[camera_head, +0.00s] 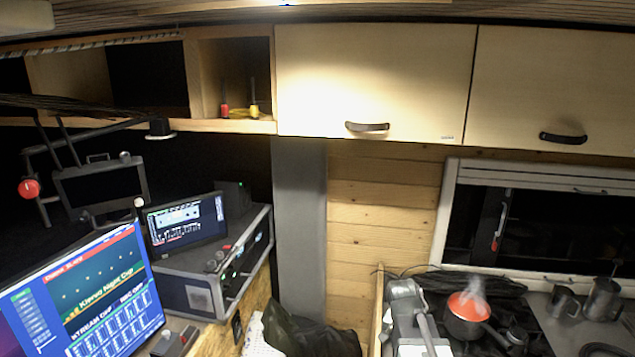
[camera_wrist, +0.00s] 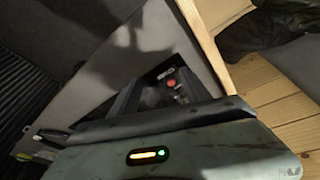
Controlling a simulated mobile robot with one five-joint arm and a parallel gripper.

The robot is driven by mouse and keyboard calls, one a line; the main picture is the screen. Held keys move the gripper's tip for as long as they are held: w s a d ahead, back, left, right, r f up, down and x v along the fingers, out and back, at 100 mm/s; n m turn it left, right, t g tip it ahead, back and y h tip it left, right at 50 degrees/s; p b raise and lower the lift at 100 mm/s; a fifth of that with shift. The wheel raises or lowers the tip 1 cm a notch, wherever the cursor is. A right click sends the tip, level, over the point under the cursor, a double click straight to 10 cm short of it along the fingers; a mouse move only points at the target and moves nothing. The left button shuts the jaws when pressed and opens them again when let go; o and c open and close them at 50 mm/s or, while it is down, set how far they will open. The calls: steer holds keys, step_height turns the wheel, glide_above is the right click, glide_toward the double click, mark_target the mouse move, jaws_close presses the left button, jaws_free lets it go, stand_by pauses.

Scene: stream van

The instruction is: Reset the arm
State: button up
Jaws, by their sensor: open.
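My gripper (camera_wrist: 164,90) shows in the wrist view, its two dark fingers apart with nothing held between them. Beyond it are a grey panel and a small red spot, too dim to name. In the head view, pale grey parts that look like my arm stand at the bottom, left of the steaming orange-topped pot (camera_head: 468,308). The fingertips cannot be made out in that view.
Metal mugs (camera_head: 603,299) stand right of the pot. A monitor (camera_head: 85,295) and a rack case (camera_head: 215,265) fill the left. Closed cupboards (camera_head: 375,80) hang above. Wooden slats (camera_wrist: 270,95) and dark cloth lie right in the wrist view.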

steer(key=s+a+f+n+g+y+b, duration=0.2)
steer(key=s+a+f+n+b, duration=0.1)
steer(key=s+a+n, duration=0.4)
steer(key=shift+s+a+f+b, duration=0.35)
steer(key=shift+s+a+f, duration=0.15)
steer(key=shift+s+f, duration=0.3)
